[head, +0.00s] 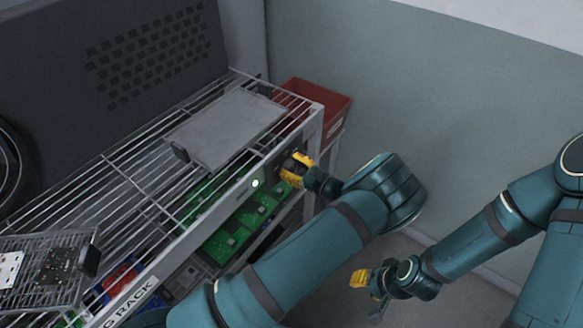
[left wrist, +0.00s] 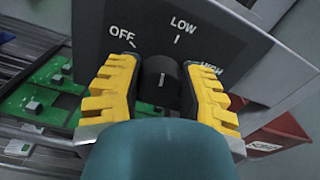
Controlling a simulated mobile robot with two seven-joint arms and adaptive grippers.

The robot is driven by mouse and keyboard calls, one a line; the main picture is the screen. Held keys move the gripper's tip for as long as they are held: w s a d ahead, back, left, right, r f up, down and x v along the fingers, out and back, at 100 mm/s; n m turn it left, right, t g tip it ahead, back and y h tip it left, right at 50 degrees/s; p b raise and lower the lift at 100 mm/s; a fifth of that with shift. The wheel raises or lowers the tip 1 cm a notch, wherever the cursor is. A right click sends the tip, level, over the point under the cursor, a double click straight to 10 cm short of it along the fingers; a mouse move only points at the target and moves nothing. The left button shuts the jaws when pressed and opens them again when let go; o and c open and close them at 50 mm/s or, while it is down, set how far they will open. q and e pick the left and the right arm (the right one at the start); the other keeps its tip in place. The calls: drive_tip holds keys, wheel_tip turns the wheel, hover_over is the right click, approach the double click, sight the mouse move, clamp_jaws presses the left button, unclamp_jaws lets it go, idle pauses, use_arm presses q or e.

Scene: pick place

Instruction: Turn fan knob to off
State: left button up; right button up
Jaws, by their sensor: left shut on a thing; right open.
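The dark fan knob (left wrist: 160,82) sits on a grey panel (left wrist: 190,15) marked OFF, LOW and HIGH. My left gripper (left wrist: 160,90) is shut on the knob, with one yellow finger on each side of it. A short pale mark shows on the knob's face; I cannot tell exactly which label it points to. In the head view my left gripper (head: 297,168) is at the rack's front right end, and the knob is hidden there. My right gripper (head: 366,292) is open and empty, low over the floor and apart from the rack.
The wire rack (head: 125,190) holds a flat grey plate (head: 225,130) on top and green circuit boards (head: 230,235) below. Free floor lies to the right.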

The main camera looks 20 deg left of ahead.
use_arm(q)
drive_tip(key=n+b, duration=0.2)
drive_tip(key=n, duration=0.3)
drive_tip(key=shift+a, duration=0.1)
drive_tip(key=shift+n+b, duration=0.8)
drive_tip(key=shift+n, duration=1.2)
drive_tip(key=o, duration=1.2)
drive_tip(key=shift+a, duration=0.1)
drive_tip(key=shift+s, duration=0.1)
drive_tip(key=shift+f, duration=0.1)
drive_tip(key=v, duration=1.2)
